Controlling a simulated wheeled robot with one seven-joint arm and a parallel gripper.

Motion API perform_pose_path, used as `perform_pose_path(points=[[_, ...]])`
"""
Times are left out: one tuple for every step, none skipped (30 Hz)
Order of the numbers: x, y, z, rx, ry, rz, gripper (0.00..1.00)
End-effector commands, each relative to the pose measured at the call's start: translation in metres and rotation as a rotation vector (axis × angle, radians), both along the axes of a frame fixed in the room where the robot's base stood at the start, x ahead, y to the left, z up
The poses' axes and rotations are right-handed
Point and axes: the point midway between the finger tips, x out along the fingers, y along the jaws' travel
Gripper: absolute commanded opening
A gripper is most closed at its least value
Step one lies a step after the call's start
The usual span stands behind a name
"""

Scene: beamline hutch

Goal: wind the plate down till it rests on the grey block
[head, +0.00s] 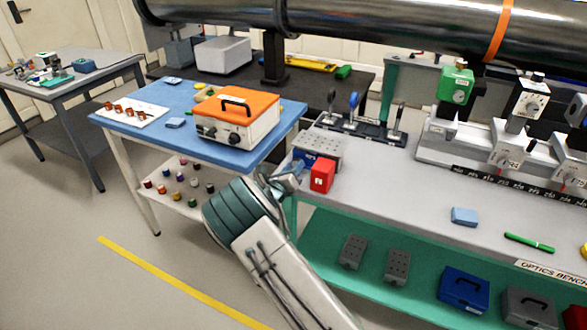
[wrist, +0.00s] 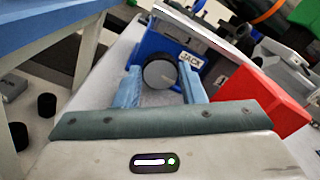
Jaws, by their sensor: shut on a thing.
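The plate (head: 320,147) is a grey, perforated top on a blue jack (head: 303,157) at the left end of the bench. In the wrist view the plate (wrist: 200,25) shows edge-on above the blue jack body (wrist: 150,48), which is labelled JACK. In the head view my gripper (head: 293,170) is at the jack's front left.
A red block (head: 322,177) stands close to the jack's right front; it also shows in the wrist view (wrist: 265,95). A blue table (head: 185,105) with an orange-topped case (head: 236,112) is at left. Grey perforated blocks (head: 352,251) lie on the green lower shelf.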

Motion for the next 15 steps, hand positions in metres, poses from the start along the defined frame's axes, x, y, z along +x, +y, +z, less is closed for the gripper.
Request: perform_pose_path(points=[[0.0000,0.0008,0.0002,0.001,-0.001,0.001,0.14],[0.0000,0.0008,0.0002,0.001,-0.001,0.001,0.14],[0.0000,0.0008,0.0002,0.001,-0.001,0.001,0.39],[0.0000,0.0008,0.0002,0.001,-0.001,0.001,0.47],[0.0000,0.0008,0.0002,0.001,-0.001,0.001,0.56],[0.0000,0.0006,0.0002,0.001,-0.001,0.001,0.58],[0.0000,0.0006,0.0001,0.001,-0.001,0.001,0.58],[0.0000,0.0004,0.0001,0.001,0.000,0.001,0.58],[0.0001,0.0003,0.0001,0.001,0.000,0.001,0.58],[0.0000,0.0001,0.0000,0.001,0.000,0.000,0.58],[0.0001,0.0000,0.0000,0.001,0.000,0.000,0.58],[0.0001,-0.0002,0.0000,0.003,-0.001,0.000,0.58],[0.0002,-0.0003,-0.0002,0.006,-0.002,0.000,0.58],[0.0002,-0.0004,-0.0004,0.011,-0.004,0.000,0.58],[0.0003,-0.0007,-0.0006,0.022,-0.008,-0.001,0.58]])
